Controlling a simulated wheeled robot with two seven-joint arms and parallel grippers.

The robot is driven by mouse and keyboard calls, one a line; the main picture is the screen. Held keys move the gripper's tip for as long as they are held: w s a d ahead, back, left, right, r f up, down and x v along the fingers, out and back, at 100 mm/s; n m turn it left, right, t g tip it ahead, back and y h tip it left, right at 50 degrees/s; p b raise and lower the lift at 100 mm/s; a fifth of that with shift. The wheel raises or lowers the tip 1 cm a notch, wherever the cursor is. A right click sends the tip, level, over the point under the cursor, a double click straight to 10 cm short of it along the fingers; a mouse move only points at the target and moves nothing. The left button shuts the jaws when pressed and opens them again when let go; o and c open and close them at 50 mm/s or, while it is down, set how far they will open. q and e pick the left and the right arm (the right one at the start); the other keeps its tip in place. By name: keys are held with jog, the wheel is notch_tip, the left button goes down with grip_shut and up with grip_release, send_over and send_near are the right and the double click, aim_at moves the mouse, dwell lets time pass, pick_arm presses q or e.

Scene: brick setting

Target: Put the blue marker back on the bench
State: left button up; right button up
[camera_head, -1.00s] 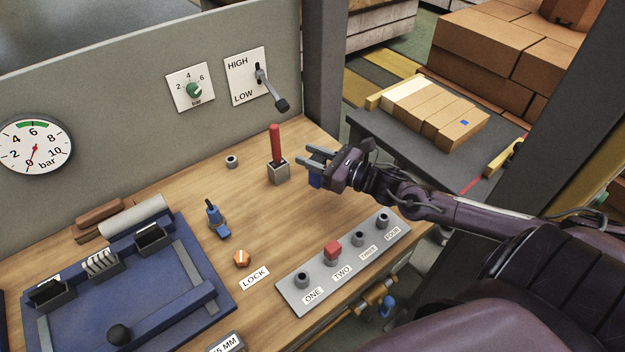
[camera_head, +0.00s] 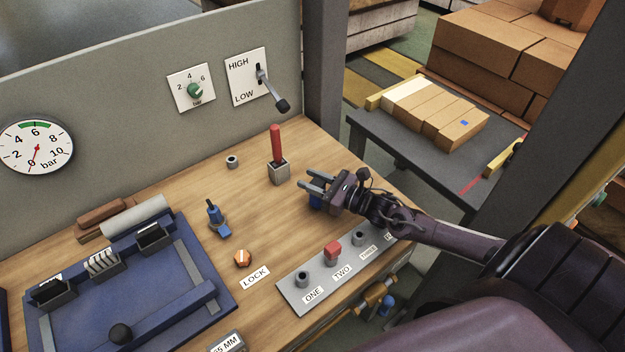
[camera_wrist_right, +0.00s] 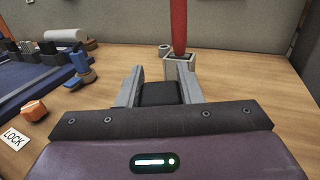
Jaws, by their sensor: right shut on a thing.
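The blue marker (camera_head: 315,201) shows as a small blue piece under the fingers of my right gripper (camera_head: 317,182), mostly hidden by them. My right gripper is shut on it, over the right part of the wooden bench (camera_head: 265,205), in front of and right of the red lever. I cannot tell whether the marker touches the bench top. In the right wrist view, the two grey fingers (camera_wrist_right: 158,90) stand either side of a dark block, and the marker's blue cannot be made out there. My left gripper is not in view.
A red lever (camera_head: 276,145) stands just behind the gripper. The labelled socket strip (camera_head: 296,300) lies in front, with a red marker (camera_head: 333,248) at TWO; my arm covers its right end. A blue tool (camera_head: 216,218) and orange knob (camera_head: 242,258) are left. Bench between is bare.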

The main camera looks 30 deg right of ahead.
jog(key=o, duration=0.8)
jog(key=shift+r, duration=0.15)
jog(key=shift+s+d, duration=0.1)
jog(key=shift+s, duration=0.1)
jog(key=b+v, duration=0.1)
jog(key=v, duration=0.9)
jog(key=shift+s, duration=0.2)
jog(key=shift+s+d, duration=0.35)
jog(key=shift+s, duration=0.15)
